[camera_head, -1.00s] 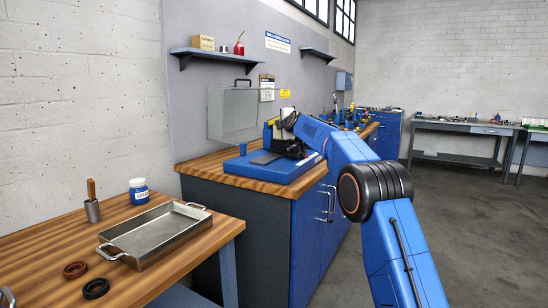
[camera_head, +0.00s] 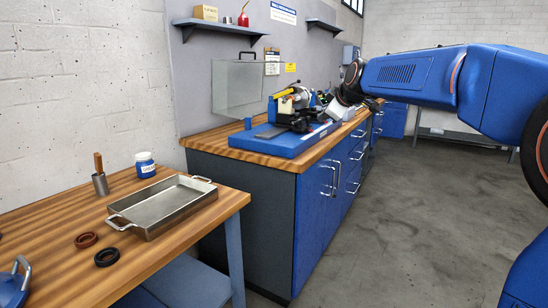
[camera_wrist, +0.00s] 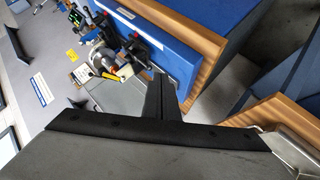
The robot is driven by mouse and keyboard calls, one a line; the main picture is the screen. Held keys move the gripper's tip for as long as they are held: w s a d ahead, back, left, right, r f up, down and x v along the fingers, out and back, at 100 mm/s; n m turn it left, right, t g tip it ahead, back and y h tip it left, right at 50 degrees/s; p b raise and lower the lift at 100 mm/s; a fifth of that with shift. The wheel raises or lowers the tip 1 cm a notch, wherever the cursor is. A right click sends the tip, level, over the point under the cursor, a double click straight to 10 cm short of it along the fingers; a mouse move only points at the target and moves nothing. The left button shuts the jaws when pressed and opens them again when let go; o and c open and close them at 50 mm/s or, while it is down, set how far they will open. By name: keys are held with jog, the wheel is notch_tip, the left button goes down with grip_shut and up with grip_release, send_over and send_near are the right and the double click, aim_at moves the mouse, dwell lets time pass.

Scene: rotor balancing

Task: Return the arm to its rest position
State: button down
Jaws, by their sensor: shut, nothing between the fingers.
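My blue arm (camera_head: 430,78) reaches in from the right of the head view, raised beside the blue cabinet. Its black wrist is near the picture's centre, and the fingertips are hard to make out there. In the wrist view my gripper (camera_wrist: 160,85) shows as dark fingers, shut and empty. The balancing machine on its blue base (camera_head: 262,140) stands on the wooden-topped cabinet. In the head view my wrist is just right of the machine; the exact gap cannot be told. The blue base also shows in the wrist view (camera_wrist: 175,50).
A clear guard (camera_head: 222,92) is behind the machine. Open floor (camera_head: 400,215) lies to the right.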

jog(key=s+d+f+m+g+h, duration=0.1)
jog(key=s+d+f+m, duration=0.3)
jog(key=s+f, duration=0.5)
jog(key=s+d+f+m+g+h, duration=0.1)
jog(key=s+d+f+m+g, duration=0.2)
jog(key=s+f, duration=0.7)
jog(key=s+d+f+m+g+h, duration=0.1)
jog(key=s+d+f+m, duration=0.4)
jog(key=s, duration=2.8)
notch_tip(320, 180, down, 6)
jog(key=shift+s+r+m+g, duration=0.15)
jog(key=shift+r+m+g, duration=0.2)
jog(key=shift+g, duration=0.35)
